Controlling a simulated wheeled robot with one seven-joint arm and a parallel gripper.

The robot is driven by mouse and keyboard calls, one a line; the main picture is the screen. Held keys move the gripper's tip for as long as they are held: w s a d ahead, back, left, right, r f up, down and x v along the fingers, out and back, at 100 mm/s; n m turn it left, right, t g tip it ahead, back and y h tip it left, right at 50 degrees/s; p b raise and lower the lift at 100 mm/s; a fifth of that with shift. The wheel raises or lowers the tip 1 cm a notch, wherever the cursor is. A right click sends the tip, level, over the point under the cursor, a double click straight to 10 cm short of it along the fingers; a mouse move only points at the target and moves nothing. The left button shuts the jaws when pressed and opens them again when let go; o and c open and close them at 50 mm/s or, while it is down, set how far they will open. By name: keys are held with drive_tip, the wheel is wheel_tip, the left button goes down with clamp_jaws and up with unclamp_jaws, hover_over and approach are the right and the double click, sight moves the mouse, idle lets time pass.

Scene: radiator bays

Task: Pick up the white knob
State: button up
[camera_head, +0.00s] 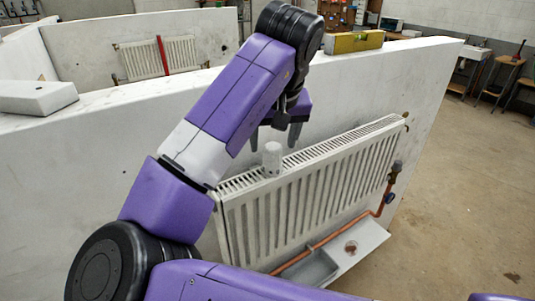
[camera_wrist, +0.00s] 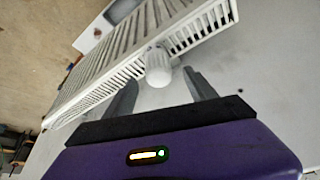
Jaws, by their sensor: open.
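The white knob (camera_head: 272,158) stands upright on the top grille of the white radiator (camera_head: 310,190), near its left end. In the wrist view the knob (camera_wrist: 158,66) shows just beyond my fingertips, roughly between them. My gripper (camera_head: 283,132) is open and empty. Its fingers point down above the knob, and in the wrist view my gripper (camera_wrist: 160,90) has one finger on each side of it. Whether a finger touches the knob or the radiator I cannot tell.
The radiator hangs on a white partition wall (camera_head: 420,75). A yellow level (camera_head: 354,42) and a white block (camera_head: 38,97) lie on wall tops. Copper pipe (camera_head: 335,237) and a valve (camera_head: 396,168) are at the radiator's right. A tray (camera_head: 358,243) sits below. Open floor lies right.

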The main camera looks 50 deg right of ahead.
sight(272, 156)
drive_tip(key=shift+p+x, duration=0.85)
drive_tip(key=shift+x, duration=2.55)
drive_tip(key=shift+c, duration=0.3)
clamp_jaws()
